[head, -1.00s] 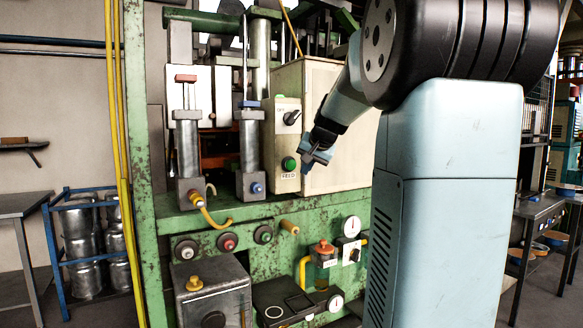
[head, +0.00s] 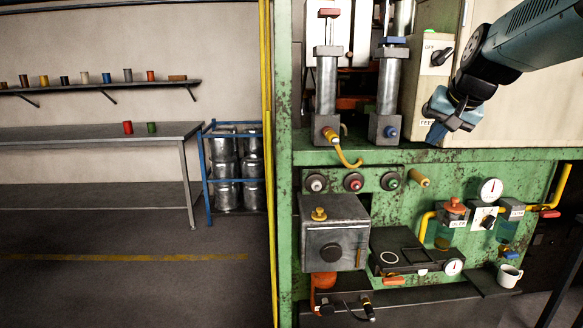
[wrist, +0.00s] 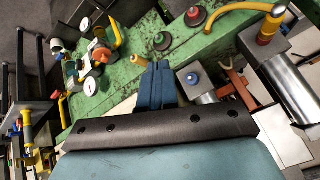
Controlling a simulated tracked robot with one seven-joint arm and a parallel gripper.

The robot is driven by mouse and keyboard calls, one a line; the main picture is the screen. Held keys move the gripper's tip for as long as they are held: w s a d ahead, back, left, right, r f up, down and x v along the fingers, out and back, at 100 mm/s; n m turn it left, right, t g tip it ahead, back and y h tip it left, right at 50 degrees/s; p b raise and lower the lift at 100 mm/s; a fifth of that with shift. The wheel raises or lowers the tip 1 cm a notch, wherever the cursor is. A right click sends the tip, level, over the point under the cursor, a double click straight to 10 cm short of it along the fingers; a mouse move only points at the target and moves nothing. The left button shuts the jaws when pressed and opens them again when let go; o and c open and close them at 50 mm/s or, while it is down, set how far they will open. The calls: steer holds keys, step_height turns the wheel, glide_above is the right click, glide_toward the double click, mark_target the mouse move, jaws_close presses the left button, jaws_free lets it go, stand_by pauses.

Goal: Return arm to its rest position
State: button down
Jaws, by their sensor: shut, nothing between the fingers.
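My gripper (head: 440,130) is at the upper right in the head view, at the end of my blue-grey arm coming in from the right edge. Its blue fingers are shut and empty, pointing down and left. It is in front of the beige control box (head: 472,20), over the lower label, which is partly hidden. Whether it touches the box cannot be told. In the wrist view my gripper (wrist: 158,66) shows as two blue fingers pressed together, with the green machine behind them.
The green machine (head: 470,165) fills the right side, with two upright cylinders, a black rotary switch (head: 442,56), knobs, gauges and a white mug (head: 509,275). A blue rack with metal cans (head: 224,170), a workbench (head: 90,138) and a shelf stand left. Floor at lower left is clear.

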steer(key=s+a+f+n+g, duration=0.1)
steer(key=s+a+f, duration=0.3)
steer(key=s, duration=0.6)
steer(key=s+a+f+n+g, duration=0.1)
steer(key=s+a+f+n, duration=0.2)
steer(key=s, duration=0.7)
step_height(320, 180, down, 4)
steer(key=shift+a+r+n+h, duration=0.2)
steer(key=shift+a+n+h, duration=0.15)
steer(key=shift+a, duration=0.65)
